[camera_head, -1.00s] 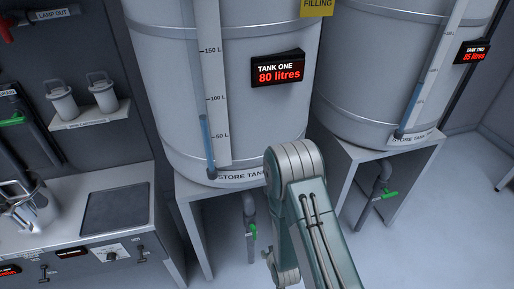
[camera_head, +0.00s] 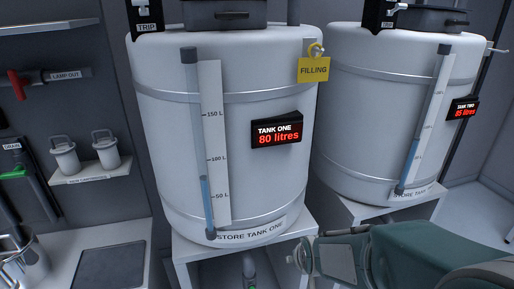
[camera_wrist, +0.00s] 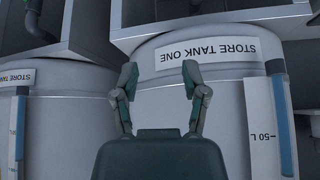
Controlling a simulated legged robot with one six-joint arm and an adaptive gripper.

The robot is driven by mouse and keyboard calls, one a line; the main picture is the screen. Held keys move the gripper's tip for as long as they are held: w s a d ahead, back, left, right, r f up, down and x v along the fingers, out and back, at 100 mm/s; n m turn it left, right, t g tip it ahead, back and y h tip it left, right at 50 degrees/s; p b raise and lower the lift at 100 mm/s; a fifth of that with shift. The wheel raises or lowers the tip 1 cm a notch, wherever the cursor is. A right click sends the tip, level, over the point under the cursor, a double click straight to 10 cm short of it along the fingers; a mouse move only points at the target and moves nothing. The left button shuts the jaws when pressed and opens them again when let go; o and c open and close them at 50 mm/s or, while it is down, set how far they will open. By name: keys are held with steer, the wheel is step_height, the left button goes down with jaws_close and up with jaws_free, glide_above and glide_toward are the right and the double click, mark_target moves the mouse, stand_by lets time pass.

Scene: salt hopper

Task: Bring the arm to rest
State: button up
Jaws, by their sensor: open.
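My arm (camera_head: 420,258) reaches in from the lower right of the head view, low in front of the stand between the two tanks. My gripper (camera_wrist: 160,82) shows in the wrist view with its two fingers apart and nothing between them. Its fingers are not clear in the head view. Store tank one (camera_head: 160,130), a white cylinder reading 80 litres, stands behind and left of the arm. In the wrist view the tank's wall and its upside-down label (camera_wrist: 208,54) lie beyond the fingers. I cannot tell the distance between fingers and tank.
Tank two (camera_head: 365,120), reading 85 litres, stands to the right. A yellow FILLING tag (camera_head: 313,69) hangs on tank one. Two lidded canisters (camera_head: 85,155) sit on a wall shelf at left, above a counter with a dark plate (camera_head: 108,268). Open floor (camera_head: 480,205) lies at right.

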steer(key=s+d+r, duration=0.2)
steer(key=s+r, duration=0.5)
steer(key=s, duration=0.2)
steer(key=s+d+r+m+g, duration=0.1)
steer(key=s+d+r, duration=0.1)
steer(key=s+r, duration=0.5)
steer(key=shift+s+d+r+h, duration=0.15)
steer(key=shift+s+d+h, duration=0.25)
steer(key=shift+s, duration=0.65)
